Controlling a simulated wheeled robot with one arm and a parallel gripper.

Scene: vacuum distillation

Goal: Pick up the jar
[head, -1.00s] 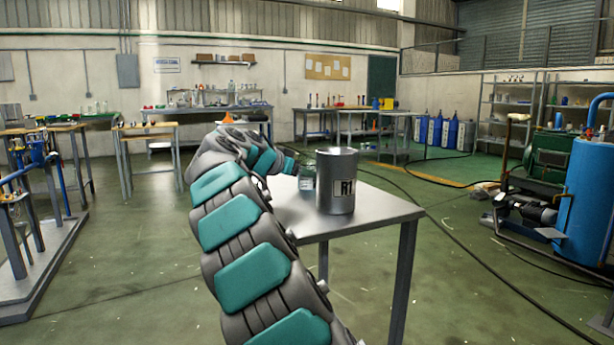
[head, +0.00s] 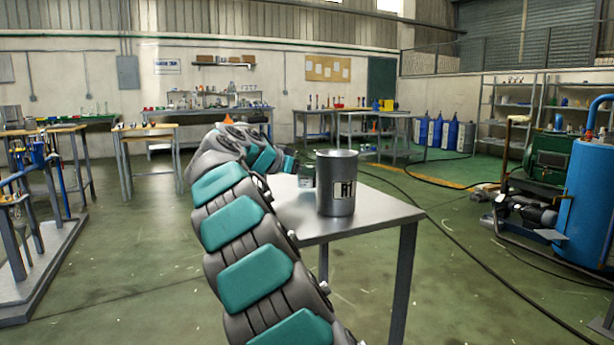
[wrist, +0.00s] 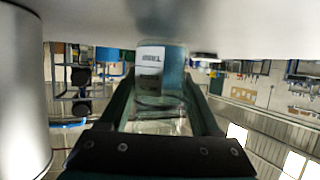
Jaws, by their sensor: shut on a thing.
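The jar is a small clear glass jar with a white label. In the wrist view the jar (wrist: 160,75) stands out between the two dark fingers of my gripper (wrist: 158,112), which are shut on it. In the head view the jar (head: 307,174) shows small, just left of the grey can, with my gripper (head: 291,164) reaching it from the left. The can partly crowds it there. I cannot tell whether the jar's base touches the table or is slightly above it.
A grey metal can marked R1 (head: 337,190) stands on the small metal table (head: 385,215), close to the jar. The can also fills the left of the wrist view (wrist: 22,95). A blue tank (head: 580,200) stands at the right. The floor around the table is mostly open.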

